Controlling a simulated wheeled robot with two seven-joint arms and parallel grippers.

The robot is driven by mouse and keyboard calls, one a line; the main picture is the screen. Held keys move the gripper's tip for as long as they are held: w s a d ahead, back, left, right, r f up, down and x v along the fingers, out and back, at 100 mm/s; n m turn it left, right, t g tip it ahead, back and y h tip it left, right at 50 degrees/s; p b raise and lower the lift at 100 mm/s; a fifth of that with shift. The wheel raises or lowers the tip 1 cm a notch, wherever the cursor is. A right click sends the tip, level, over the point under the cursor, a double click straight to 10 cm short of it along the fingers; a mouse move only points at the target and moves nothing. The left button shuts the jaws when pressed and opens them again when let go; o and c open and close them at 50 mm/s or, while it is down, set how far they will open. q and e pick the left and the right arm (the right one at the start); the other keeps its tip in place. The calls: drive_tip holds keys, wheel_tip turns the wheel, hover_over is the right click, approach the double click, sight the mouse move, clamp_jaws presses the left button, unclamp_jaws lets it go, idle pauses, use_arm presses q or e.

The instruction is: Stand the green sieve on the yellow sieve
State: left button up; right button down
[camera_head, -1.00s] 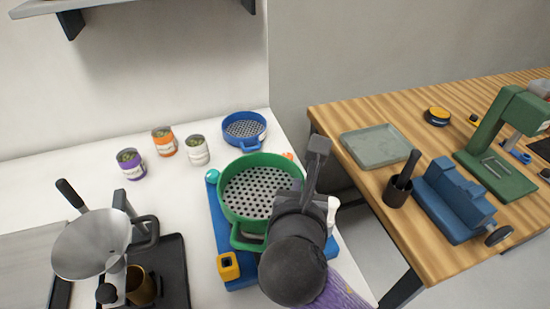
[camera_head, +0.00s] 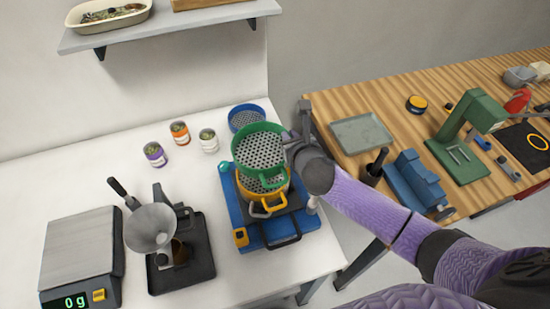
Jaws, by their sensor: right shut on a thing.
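The green sieve (camera_head: 260,150) is a round pan with a perforated grey bottom and a loop handle at its front. My right gripper (camera_head: 291,140) is shut on its right side and holds it tilted, with its inside facing me. The yellow sieve (camera_head: 270,196) shows below and slightly right of it, partly covered by the green one, with its yellow handle to the front right. It is part of a stack over the blue base (camera_head: 231,205). I cannot tell whether the two sieves touch. My left gripper is not in view.
A blue sieve (camera_head: 240,112) stands behind the green one. Three small jars, one of them orange-banded (camera_head: 180,132), stand to the left. A funnel stand (camera_head: 152,228) and a scale (camera_head: 80,255) are at the front left. A wooden table (camera_head: 400,105) is to the right.

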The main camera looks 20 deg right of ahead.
wheel_tip(320, 180, down, 6)
drive_tip(key=b, duration=0.2)
drive_tip(key=shift+f+b, duration=0.25)
drive_tip(key=shift+b, duration=0.05)
drive_tip(key=shift+r, duration=0.1)
drive_tip(key=shift+f, duration=0.4)
drive_tip(key=c, duration=0.7)
unclamp_jaws()
